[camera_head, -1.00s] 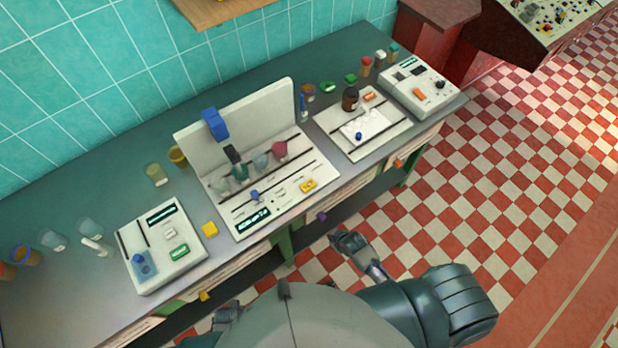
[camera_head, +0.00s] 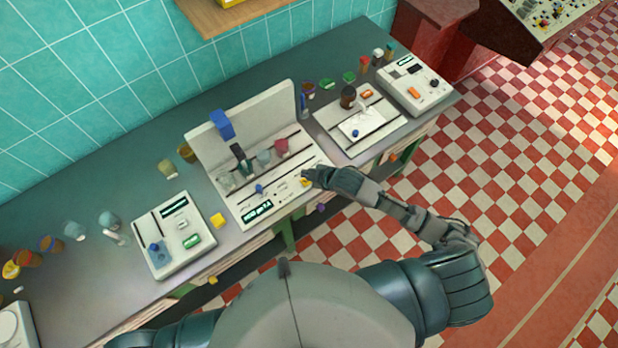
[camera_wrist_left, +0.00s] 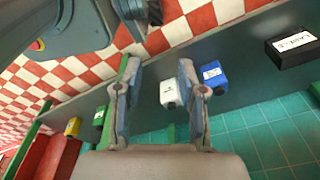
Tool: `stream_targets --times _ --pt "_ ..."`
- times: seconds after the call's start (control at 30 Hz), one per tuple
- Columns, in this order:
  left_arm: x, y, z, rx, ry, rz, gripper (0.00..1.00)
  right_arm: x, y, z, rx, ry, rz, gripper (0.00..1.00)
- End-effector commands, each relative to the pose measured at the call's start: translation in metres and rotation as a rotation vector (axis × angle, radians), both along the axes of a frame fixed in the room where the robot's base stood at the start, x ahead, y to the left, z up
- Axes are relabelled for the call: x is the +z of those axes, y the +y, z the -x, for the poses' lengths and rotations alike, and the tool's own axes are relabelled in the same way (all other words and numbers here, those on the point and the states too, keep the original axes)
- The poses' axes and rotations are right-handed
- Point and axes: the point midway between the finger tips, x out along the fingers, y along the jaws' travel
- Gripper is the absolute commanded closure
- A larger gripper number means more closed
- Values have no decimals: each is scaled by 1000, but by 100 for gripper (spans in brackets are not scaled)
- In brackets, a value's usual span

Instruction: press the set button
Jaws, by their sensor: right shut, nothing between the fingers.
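A white machine (camera_head: 238,204) with an upright back panel stands mid-bench in the head view. Its front panel holds a yellow button (camera_head: 305,183), a small blue knob (camera_head: 259,189) and a dark green display (camera_head: 257,212). The lettering is too small to read, so I cannot tell which control is marked set. My right gripper (camera_head: 309,177) is shut and empty at the panel's right front, right by the yellow button. Whether it touches the button is unclear. My left gripper (camera_wrist_left: 160,88) is open and empty in the left wrist view.
Small cups stand in a row on the machine. A smaller white device (camera_head: 165,257) is on the left, a white plate (camera_head: 355,138) and another device (camera_head: 410,88) on the right. The left wrist view shows a white box (camera_wrist_left: 170,93), a blue box (camera_wrist_left: 214,77) and a black box (camera_wrist_left: 292,47).

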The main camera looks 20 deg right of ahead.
Motion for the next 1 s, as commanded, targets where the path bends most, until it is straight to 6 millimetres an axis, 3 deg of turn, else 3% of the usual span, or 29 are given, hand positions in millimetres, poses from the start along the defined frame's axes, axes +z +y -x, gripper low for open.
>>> stream_targets --times 0.1,0.27,0.73,1.0 --pt "-20 9 38 -6 24 -5 60 4 -9 -20 52 -44 43 100" --pt "-29 16 61 -9 32 -5 60 7 -13 -30 82 -68 67 100" --pt "-29 14 63 -8 33 -7 60 4 -17 -31 84 -68 64 100" --pt "-30 14 64 -9 34 -5 60 -17 -17 -30 83 -68 65 100"
